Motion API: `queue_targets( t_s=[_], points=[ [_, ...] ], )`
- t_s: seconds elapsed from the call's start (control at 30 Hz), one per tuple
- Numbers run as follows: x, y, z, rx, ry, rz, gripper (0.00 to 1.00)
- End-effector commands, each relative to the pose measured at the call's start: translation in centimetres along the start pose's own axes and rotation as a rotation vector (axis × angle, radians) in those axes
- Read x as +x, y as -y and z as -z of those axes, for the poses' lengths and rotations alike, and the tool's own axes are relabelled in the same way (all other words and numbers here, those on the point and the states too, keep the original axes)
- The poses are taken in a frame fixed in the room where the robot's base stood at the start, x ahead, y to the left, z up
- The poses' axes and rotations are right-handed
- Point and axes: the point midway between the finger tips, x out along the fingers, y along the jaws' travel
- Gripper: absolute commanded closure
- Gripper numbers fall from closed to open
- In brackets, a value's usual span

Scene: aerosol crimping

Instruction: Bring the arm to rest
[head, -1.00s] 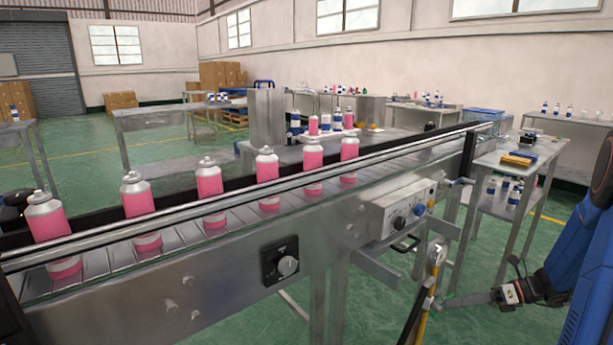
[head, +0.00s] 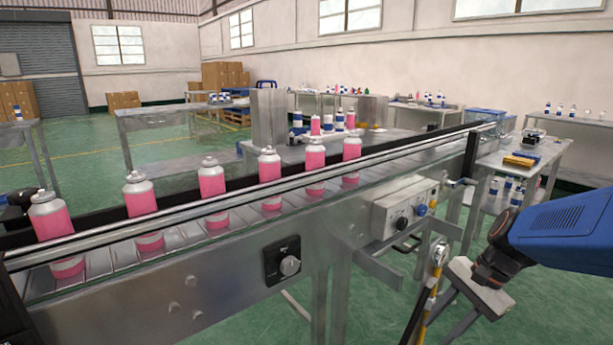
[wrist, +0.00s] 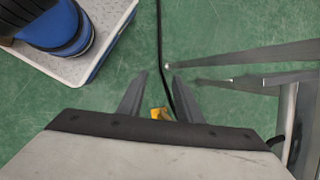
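My gripper (wrist: 160,76) is open in the wrist view.
Several pink aerosol cans (head: 140,198) stand upright along the conveyor. A steel table (head: 540,152) with small items stands behind my arm. Green floor (head: 545,310) is open at the lower right.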

Motion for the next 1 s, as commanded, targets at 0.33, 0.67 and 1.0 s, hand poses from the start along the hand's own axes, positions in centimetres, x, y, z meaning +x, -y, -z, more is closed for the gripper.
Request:
queue_targets(
  t_s=[0.33, 0.67, 1.0],
  points=[
    [-1.7, -3.8, -4.2, -0.505, -0.242, -0.06, 0.68],
    [-3.5, -7.1, -6.4, -0.952, -0.466, -0.13, 0.68],
    [-4.4, -8.4, -7.0, -1.149, -0.572, -0.171, 0.68]
  ],
)
